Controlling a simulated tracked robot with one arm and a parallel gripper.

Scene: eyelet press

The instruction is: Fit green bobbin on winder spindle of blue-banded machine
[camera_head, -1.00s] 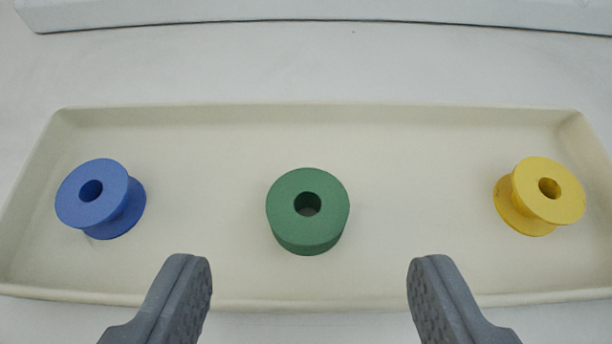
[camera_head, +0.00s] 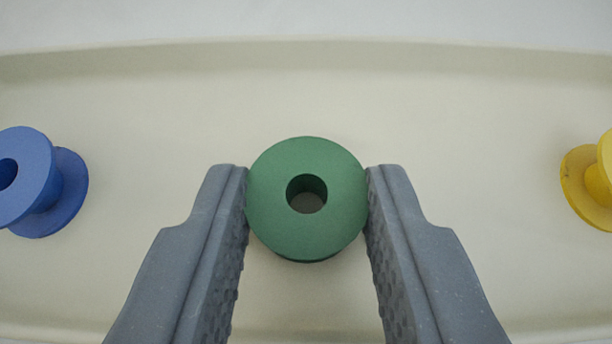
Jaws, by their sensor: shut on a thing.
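The green bobbin (camera_head: 306,160) stands upright in the cream tray, its round top flange and centre hole facing the camera. My gripper (camera_head: 307,195) is shut on the green bobbin, with one grey finger against its left side and the other against its right side. The bobbin's lower part is mostly hidden under its top flange. I cannot tell whether its base touches the tray floor. The blue-banded machine and its winder spindle are not in view.
The cream tray (camera_head: 450,110) fills most of the view, with a low raised wall along the back. A blue bobbin (camera_head: 35,180) sits at the left edge and a yellow bobbin (camera_head: 580,185) at the right edge, both partly cut off.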

